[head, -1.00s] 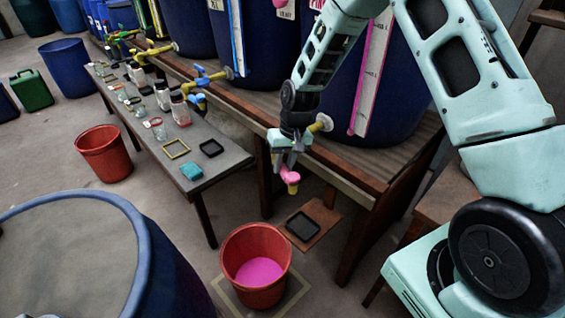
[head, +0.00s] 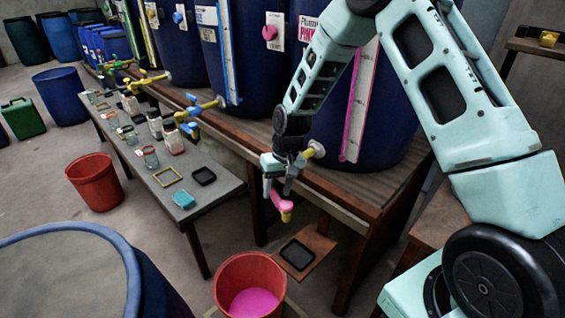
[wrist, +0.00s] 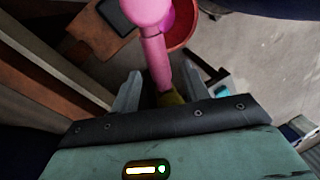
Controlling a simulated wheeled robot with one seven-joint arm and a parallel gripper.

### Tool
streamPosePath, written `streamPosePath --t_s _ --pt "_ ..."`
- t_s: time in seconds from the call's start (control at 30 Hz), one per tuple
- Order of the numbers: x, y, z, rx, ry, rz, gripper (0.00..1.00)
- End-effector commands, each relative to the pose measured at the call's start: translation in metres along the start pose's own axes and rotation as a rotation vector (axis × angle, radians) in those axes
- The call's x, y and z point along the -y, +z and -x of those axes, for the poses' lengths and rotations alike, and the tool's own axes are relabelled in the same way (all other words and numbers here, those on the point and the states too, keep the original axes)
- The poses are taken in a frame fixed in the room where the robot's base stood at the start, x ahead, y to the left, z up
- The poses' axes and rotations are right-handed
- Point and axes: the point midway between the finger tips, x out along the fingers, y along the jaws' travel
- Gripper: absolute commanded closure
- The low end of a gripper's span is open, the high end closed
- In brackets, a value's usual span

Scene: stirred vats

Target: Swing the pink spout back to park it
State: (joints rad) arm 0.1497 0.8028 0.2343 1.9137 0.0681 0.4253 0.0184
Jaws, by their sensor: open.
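The pink spout (head: 279,203) sticks out from the tap on the front of the rightmost blue vat (head: 372,130). It has a yellow tip and angles down past the bench edge. My gripper (head: 278,187) is at the spout, fingers pointing down, partly hiding the tap. In the wrist view the spout (wrist: 153,40) runs lengthwise between the two open fingers (wrist: 157,92), with a gap visible beside it. A red bucket (head: 228,300) holding pink liquid stands on the floor below; in the wrist view its red rim (wrist: 184,38) shows behind the spout.
A black tray (head: 297,254) lies on a brown board by the bucket. A low bench (head: 228,184) with jars and small trays stands left. Another red bucket (head: 95,182) is on the floor. A large blue drum (head: 130,262) fills the lower left.

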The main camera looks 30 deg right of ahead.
Motion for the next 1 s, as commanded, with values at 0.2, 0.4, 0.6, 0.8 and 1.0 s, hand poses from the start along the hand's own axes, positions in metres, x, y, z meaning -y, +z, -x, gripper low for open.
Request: streamPosePath --t_s 0.2,0.4,0.6,0.8,1.0 --pt "0.000 -0.001 0.048 -0.007 0.000 -0.001 0.55" --pt "0.000 -0.001 0.096 -0.007 0.001 0.000 0.55" --pt "0.000 -0.001 0.136 -0.006 0.001 0.000 0.55" --pt "0.000 0.000 0.158 -0.003 0.000 0.000 0.55" --pt "0.000 0.000 0.163 -0.001 0.000 0.000 0.55"
